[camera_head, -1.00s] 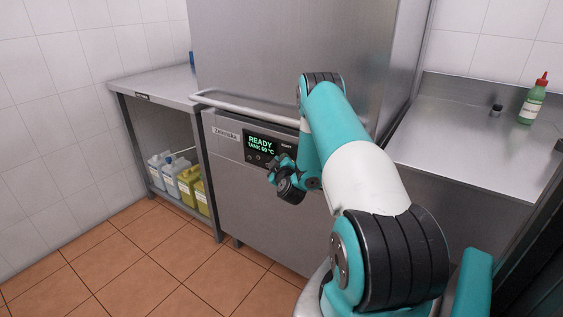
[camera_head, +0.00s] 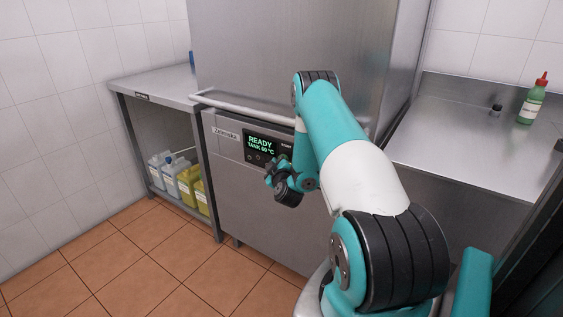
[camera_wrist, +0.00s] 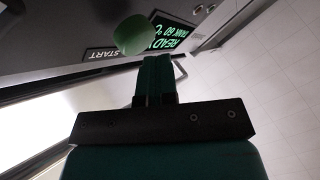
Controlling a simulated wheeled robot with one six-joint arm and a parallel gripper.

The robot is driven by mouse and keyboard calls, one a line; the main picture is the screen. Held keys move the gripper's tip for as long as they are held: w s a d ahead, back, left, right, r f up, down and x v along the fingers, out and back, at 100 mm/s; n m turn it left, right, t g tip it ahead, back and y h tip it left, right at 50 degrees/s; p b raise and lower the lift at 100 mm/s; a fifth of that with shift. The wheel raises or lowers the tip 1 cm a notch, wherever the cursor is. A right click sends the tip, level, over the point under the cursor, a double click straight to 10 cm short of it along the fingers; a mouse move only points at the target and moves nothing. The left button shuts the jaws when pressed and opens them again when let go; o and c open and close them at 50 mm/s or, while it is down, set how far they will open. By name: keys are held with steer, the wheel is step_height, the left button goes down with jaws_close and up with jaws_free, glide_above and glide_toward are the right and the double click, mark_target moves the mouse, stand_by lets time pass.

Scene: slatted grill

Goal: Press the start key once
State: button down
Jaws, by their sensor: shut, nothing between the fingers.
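The start key is a round green button (camera_wrist: 134,35) beside a START label (camera_wrist: 103,53) in the wrist view. The dark display (camera_head: 262,146) reads READY, TANK 60 °C and also shows upside down in the wrist view (camera_wrist: 178,32). My gripper (camera_wrist: 154,62) is shut and empty, its fingertips just short of the key's lower edge in the picture. I cannot tell whether they touch it. In the head view my gripper (camera_head: 270,168) is in front of the panel, and the key is hidden behind it and the wrist.
The steel machine has a horizontal bar handle (camera_head: 245,107) above the panel. A side table (camera_head: 160,88) with several jugs (camera_head: 187,183) below stands left. A steel counter (camera_head: 470,140) with a green bottle (camera_head: 532,103) is at right. The tiled floor is clear at front left.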

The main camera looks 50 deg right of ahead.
steer(key=shift+a, duration=0.25)
steer(key=shift+s+a+p, duration=0.2)
steer(key=shift+a+p, duration=1.5)
steer(key=shift+a, duration=0.85)
